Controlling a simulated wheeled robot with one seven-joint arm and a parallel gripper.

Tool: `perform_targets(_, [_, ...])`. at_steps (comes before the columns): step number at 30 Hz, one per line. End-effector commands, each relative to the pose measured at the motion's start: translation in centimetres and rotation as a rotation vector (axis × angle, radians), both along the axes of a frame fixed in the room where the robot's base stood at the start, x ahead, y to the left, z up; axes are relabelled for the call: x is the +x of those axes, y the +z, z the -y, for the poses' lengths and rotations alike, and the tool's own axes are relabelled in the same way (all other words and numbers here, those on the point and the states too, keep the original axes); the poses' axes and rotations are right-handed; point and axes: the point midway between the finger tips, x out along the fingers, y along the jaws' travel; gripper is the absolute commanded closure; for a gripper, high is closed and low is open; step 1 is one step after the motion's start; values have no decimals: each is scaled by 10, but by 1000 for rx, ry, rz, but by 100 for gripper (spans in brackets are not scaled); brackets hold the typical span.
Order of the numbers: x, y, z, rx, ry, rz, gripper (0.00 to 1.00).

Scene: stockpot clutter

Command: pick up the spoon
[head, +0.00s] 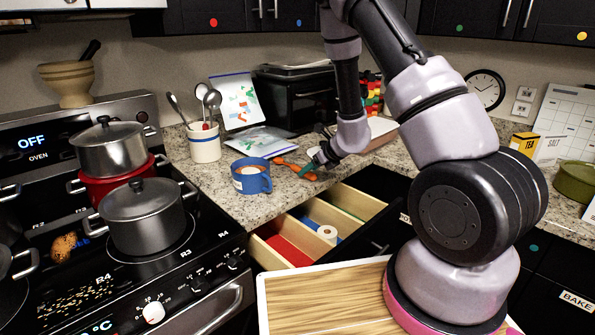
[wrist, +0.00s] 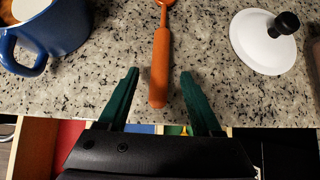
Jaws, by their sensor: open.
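An orange spoon (wrist: 161,62) lies on the speckled counter in the wrist view, its handle pointing toward me and its head cut off by the top edge. In the head view the orange spoon (head: 285,163) shows just left of my gripper (head: 308,170), partly hidden. In the wrist view my gripper (wrist: 160,76) is open and empty, with one green finger on each side of the handle's end. I cannot tell how high the fingers are above the counter.
A blue mug (head: 251,177) stands left of the spoon. A white lid with a black knob (wrist: 262,45) lies to its right. A crock of utensils (head: 204,143) stands farther left. An open divided drawer (head: 284,248) is below the counter edge.

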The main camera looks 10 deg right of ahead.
Motion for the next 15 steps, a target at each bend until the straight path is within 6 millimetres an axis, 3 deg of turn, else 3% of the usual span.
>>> perform_targets(4, [9,-11,-6,0,1,0,34])
perform_targets(11, [11,-12,-7,1,1,0,34])
perform_targets(12, [11,-12,-7,1,1,0,38])
perform_targets(15, [11,-12,-7,1,1,0,76])
